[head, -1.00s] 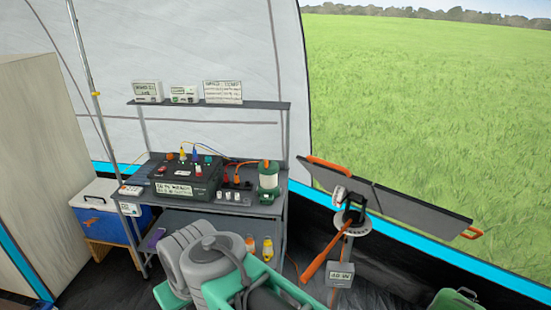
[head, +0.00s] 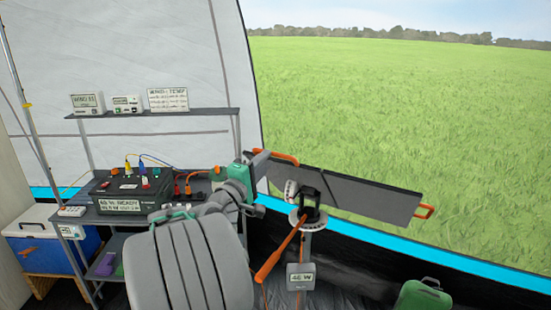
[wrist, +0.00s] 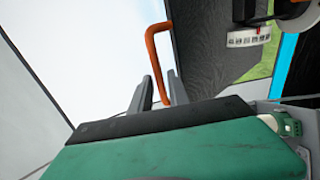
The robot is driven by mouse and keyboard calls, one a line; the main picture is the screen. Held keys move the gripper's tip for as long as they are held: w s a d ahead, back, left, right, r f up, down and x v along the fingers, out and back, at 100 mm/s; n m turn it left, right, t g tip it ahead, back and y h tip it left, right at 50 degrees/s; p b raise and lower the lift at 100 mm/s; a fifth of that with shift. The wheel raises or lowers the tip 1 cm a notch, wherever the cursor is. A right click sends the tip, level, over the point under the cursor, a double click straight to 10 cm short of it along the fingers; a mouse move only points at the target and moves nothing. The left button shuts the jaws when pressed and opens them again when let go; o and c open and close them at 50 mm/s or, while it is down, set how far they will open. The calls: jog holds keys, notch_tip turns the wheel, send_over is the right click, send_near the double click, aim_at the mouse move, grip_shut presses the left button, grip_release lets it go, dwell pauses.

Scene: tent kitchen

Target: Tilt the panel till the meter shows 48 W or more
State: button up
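The dark solar panel (head: 350,190) stands on a mount at the tent opening, long side sloping down to the right. It has an orange handle at each end: the left handle (head: 284,158) and the right handle (head: 425,211). The meter (head: 301,277) below the mount shows a value in the forties of W; its second digit is blurred. My gripper (head: 258,157) is at the panel's left end, beside the left handle. In the wrist view, the fingers (wrist: 159,92) are apart, with the orange handle (wrist: 155,65) reaching between them. Whether they touch it is unclear.
An orange lever (head: 275,258) hangs from the mount, beside a round pale dial (head: 308,220). The shelf unit with a black power box (head: 128,190) stands left of my arm. A green case (head: 422,296) is on the floor at the right. Open grass lies beyond the panel.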

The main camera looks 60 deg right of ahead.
aim_at(276, 159)
jog(key=d, duration=0.2)
jog(key=d+p, duration=0.1)
jog(key=d, duration=0.1)
jog(key=d+r+p, duration=0.1)
jog(key=d, duration=0.2)
jog(key=shift+s+r, duration=0.1)
jog(key=shift+s, duration=0.05)
jog(key=shift+c, duration=0.5)
grip_shut()
dwell(0.6)
